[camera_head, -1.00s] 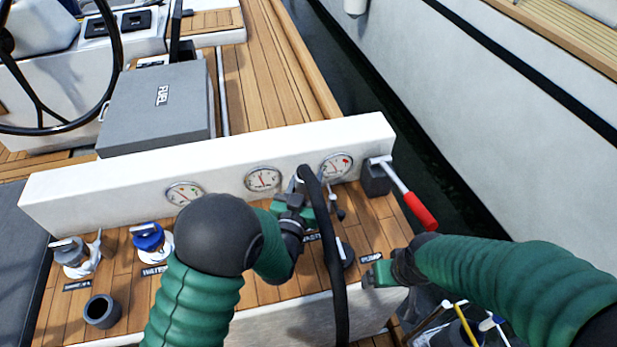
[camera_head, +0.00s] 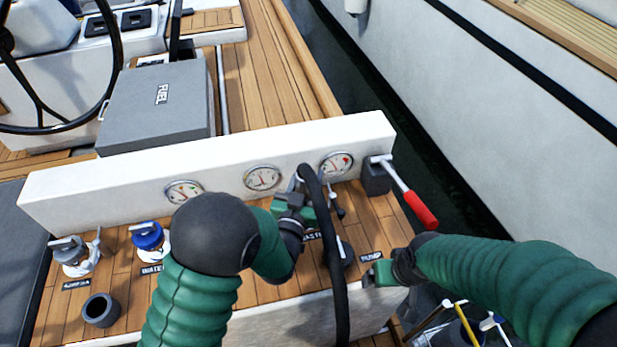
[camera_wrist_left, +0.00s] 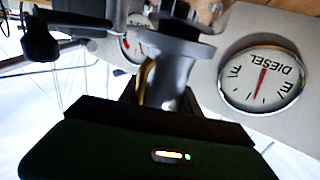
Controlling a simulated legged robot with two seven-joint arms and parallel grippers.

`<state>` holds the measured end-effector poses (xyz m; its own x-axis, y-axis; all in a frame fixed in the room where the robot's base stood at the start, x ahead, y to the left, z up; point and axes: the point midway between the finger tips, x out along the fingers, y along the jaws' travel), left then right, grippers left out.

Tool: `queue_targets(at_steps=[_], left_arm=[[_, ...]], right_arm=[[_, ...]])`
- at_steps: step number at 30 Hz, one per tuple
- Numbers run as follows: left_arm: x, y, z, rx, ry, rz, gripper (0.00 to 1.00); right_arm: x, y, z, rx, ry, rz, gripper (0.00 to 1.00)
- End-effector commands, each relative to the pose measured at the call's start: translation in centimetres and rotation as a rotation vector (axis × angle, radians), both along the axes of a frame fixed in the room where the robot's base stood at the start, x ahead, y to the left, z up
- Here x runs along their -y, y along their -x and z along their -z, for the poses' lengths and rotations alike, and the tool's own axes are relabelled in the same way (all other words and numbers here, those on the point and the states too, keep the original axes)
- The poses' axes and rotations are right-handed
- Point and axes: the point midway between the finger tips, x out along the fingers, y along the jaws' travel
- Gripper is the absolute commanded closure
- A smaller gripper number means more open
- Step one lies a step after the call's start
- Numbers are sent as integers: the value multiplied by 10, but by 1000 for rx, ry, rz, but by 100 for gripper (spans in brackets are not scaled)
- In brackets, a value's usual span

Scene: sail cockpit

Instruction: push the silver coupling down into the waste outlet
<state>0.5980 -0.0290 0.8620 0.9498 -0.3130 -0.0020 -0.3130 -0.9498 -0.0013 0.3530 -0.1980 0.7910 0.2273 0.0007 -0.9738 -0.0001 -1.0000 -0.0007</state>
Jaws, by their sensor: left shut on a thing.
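My left gripper (camera_head: 296,207) is shut on the silver coupling (camera_head: 298,184) at the end of a black hose, over the waste outlet's place on the teak panel. In the left wrist view the silver coupling (camera_wrist_left: 172,75) stands between the jaws, against a grey flanged fitting (camera_wrist_left: 172,46). How deep it sits in the outlet I cannot tell; the arm and hose hide the outlet in the head view. The black hose (camera_head: 335,260) arches over and hangs off the panel's front edge. My right gripper (camera_head: 374,274) is by the front right edge; its jaw gap is not clear.
Several gauges line the white upstand behind; the diesel gauge (camera_wrist_left: 262,78) is close to my left gripper. A red-handled lever (camera_head: 410,195) juts out at right. A blue-capped water fitting (camera_head: 148,238), another capped fitting (camera_head: 74,255) and a dark open cup (camera_head: 101,310) are left.

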Motion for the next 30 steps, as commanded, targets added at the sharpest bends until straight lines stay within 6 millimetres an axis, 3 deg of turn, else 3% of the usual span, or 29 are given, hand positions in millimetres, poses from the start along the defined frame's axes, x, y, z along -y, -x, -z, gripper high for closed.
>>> queue_targets(at_steps=[25,26,28,30], left_arm=[[0,0,10,3,1,0,100],[0,0,10,3,1,0,60],[0,0,9,2,1,0,52],[0,0,10,2,1,0,52]], right_arm=[[0,0,11,0,0,0,13],[0,0,11,0,0,0,13],[0,0,10,0,0,0,13],[0,0,10,0,0,0,13]])
